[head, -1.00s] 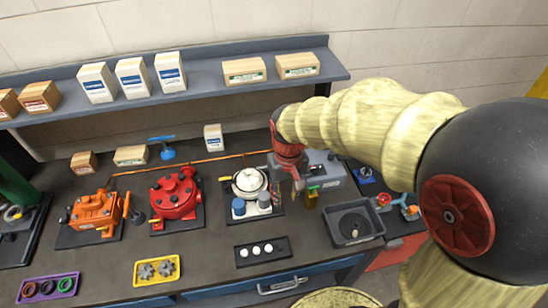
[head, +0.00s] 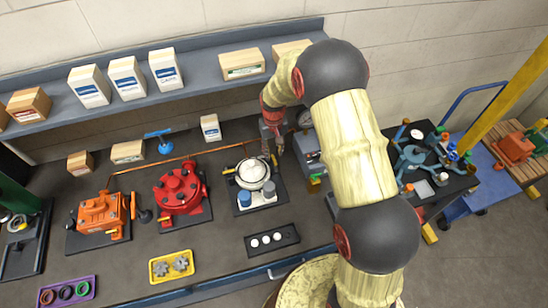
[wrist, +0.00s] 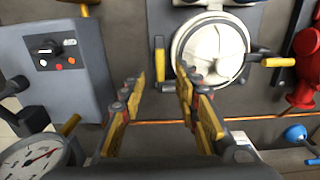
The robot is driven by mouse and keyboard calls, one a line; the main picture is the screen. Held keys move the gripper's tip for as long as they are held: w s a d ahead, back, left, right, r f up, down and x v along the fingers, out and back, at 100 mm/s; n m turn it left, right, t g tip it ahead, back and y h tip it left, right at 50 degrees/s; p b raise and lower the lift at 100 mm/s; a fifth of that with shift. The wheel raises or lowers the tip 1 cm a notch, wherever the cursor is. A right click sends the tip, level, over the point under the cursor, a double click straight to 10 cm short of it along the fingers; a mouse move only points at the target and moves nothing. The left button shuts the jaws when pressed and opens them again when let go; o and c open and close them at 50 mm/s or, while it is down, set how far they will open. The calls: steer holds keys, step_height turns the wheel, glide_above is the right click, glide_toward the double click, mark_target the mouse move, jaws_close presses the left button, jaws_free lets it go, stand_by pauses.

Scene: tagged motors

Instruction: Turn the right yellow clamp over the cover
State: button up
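The white round cover (head: 252,173) sits on the motor in the middle of the bench; it also shows in the wrist view (wrist: 208,50). The right yellow clamp (wrist: 160,58) stands beside the cover, at its left in the wrist view, and does not lie across it. The left yellow clamp (wrist: 272,62) points outward on the cover's other side. My gripper (head: 273,138) is at the cover's back right in the head view. In the wrist view its fingers (wrist: 161,82) are apart and empty, with the right clamp showing just beyond the gap between the tips.
A grey box with a knob (wrist: 55,55) and a dial gauge (wrist: 38,158) are close to my gripper. The red motor (head: 181,190) stands left of the cover in the head view. A copper pipe (wrist: 160,122) runs along the bench behind.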

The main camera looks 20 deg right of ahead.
mark_target(273, 158)
step_height(273, 158, down, 5)
steer(key=shift+f, duration=0.1)
steer(key=c, duration=0.3)
jaws_close()
stand_by(0.4)
